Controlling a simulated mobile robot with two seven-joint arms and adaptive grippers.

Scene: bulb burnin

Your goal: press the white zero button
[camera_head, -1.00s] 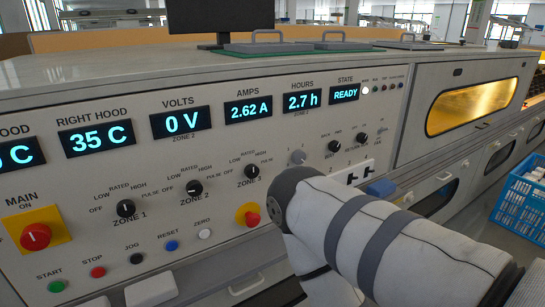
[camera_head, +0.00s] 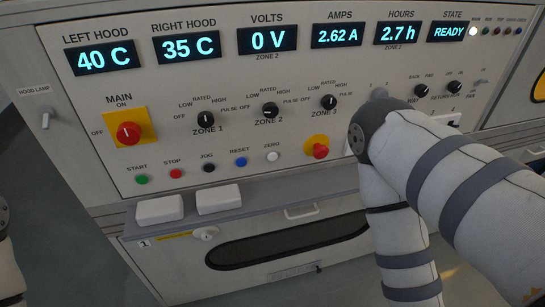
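The white zero button (camera_head: 272,156) sits under its ZERO label at the right end of the lower button row, right of the blue reset button (camera_head: 241,161). Nothing covers it. My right arm crosses the right side of the view, with its elbow in front of the panel, right of the red emergency knob (camera_head: 320,148). My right gripper is not in view. A bit of my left arm shows at the left edge; my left gripper is not in view.
The row also holds green start (camera_head: 142,179), red stop (camera_head: 175,173) and black jog (camera_head: 208,167) buttons. Two white blocks (camera_head: 160,209) (camera_head: 219,198) rest on the ledge below. The main switch (camera_head: 129,132) and zone knobs (camera_head: 270,110) stick out above. Displays read 0 V, 2.62 A, 2.7 h, READY.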

